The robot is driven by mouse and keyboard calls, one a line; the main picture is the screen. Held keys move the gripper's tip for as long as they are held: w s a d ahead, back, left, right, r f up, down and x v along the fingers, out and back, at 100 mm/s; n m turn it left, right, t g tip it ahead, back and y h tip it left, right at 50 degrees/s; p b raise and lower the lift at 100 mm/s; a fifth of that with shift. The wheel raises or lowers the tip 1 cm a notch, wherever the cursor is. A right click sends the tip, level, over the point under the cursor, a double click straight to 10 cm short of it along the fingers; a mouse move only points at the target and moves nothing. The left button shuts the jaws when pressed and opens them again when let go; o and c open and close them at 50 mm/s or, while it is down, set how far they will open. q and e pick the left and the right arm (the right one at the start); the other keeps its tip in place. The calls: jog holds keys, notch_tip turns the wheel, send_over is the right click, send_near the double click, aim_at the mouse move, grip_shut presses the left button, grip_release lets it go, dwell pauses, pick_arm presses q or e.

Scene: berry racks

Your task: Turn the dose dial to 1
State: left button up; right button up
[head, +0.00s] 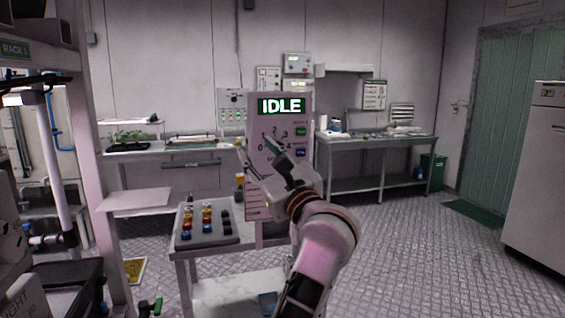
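The dose dial (273,143) is on the front of an upright pale panel (252,122) in the middle of the head view. Small numerals show around it, with a 0 on its left and others above. A lit display at the top of the panel reads IDLE.
A green button (300,132) and a blue button (300,151) are right of the dial. Benches stand along the back wall. The floor at right is clear.

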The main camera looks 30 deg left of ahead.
pick_arm(q)
jog(key=w+d+f+n+t+h+b, duration=0.2)
jog(key=w+d+n+h, duration=0.1)
jog(key=w+h, duration=0.2)
jog(key=shift+h, duration=0.5)
jog(key=x, duration=0.5)
jog(key=r+x, duration=0.1)
jog(key=x, duration=0.1)
jog(key=shift+w+b, duration=0.35)
jog(key=shift+w, duration=0.25)
grip_shut()
